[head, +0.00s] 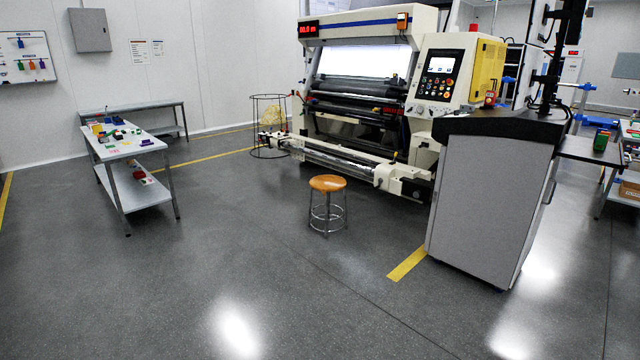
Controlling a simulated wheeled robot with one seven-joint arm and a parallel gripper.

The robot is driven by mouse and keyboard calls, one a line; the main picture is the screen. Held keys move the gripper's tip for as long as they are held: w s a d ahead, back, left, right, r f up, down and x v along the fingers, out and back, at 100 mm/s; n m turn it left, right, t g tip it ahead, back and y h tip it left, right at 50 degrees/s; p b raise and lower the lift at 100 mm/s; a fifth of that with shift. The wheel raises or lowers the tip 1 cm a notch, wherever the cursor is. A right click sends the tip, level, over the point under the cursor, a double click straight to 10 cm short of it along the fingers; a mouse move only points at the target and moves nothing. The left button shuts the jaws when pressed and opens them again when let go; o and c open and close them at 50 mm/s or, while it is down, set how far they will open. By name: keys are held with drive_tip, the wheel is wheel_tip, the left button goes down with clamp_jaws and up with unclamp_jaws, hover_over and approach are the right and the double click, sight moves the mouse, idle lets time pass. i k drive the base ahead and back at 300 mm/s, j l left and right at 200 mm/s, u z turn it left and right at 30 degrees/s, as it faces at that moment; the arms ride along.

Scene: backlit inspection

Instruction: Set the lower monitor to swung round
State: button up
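A black post (570,45) rises from behind the black-topped grey cabinet (490,195) at the right. Dark parts are mounted on the post, one near the picture's top edge and one lower, just above the cabinet top. I cannot tell for sure which part is the lower monitor; no screen face shows on the post, and it may be seen edge-on or from behind. The top of the post is cut off by the frame. My gripper is not in view.
The inspection machine (350,28) stands behind, with a lit panel and a control screen (440,65). A stool (328,184) stands before it. A dark side shelf (590,150) juts out right of the cabinet. A workbench (125,150) is at left. Open floor lies in front.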

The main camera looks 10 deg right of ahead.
sight(533, 58)
drive_tip(key=i+l+z, duration=0.2)
drive_tip(key=i+z, duration=0.15)
drive_tip(key=i, duration=0.3)
drive_tip(key=i+z, duration=0.35)
drive_tip(key=i, duration=0.3)
drive_tip(key=i+j+z, duration=0.2)
drive_tip(key=i+z, duration=0.2)
drive_tip(key=i, duration=0.3)
